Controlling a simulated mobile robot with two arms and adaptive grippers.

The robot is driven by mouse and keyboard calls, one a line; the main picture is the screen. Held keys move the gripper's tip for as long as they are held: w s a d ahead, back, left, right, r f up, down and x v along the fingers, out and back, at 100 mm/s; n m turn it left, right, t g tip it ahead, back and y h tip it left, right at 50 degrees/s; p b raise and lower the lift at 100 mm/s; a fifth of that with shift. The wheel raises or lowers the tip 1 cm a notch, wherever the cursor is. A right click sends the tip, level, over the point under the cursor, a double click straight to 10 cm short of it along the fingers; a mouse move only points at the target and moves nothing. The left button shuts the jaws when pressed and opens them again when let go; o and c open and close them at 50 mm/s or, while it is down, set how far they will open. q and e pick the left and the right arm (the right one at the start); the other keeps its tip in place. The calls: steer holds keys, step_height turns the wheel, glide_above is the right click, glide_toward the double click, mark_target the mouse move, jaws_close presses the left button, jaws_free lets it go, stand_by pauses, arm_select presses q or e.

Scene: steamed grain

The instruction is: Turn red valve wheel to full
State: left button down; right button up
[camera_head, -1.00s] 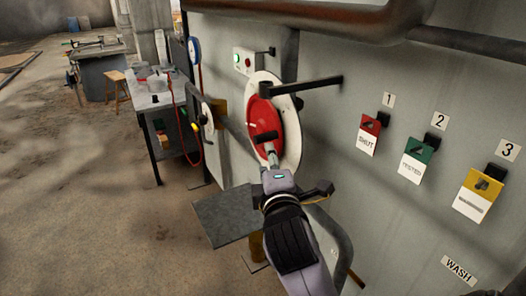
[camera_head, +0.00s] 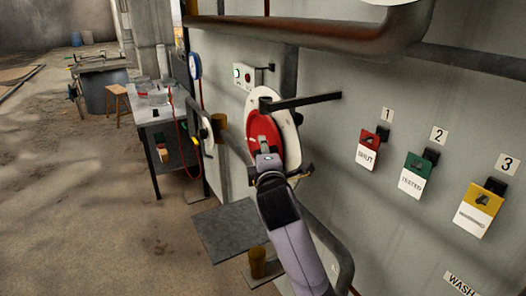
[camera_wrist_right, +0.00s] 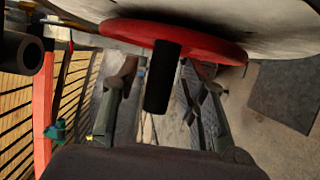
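The red valve wheel (camera_head: 258,130) is mounted in front of a white disc (camera_head: 289,125) on the grey wall panel. In the right wrist view the wheel's red rim (camera_wrist_right: 205,45) crosses the top, and a black handle (camera_wrist_right: 162,78) sticks out from it. My right gripper (camera_head: 265,146) is at the lower part of the wheel and hides the handle in the head view. In the wrist view my right gripper (camera_wrist_right: 162,85) is open, with a finger on each side of the handle and visible gaps. No marking for full is legible. My left gripper is out of view.
A black bar (camera_head: 310,101) juts right across the disc's top. Red, green and yellow tags (camera_head: 415,173) hang at right. A grey plate (camera_head: 232,230) lies below. A workbench (camera_head: 155,108) stands left.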

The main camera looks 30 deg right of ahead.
jaws_close()
stand_by(0.5)
stand_by(0.3)
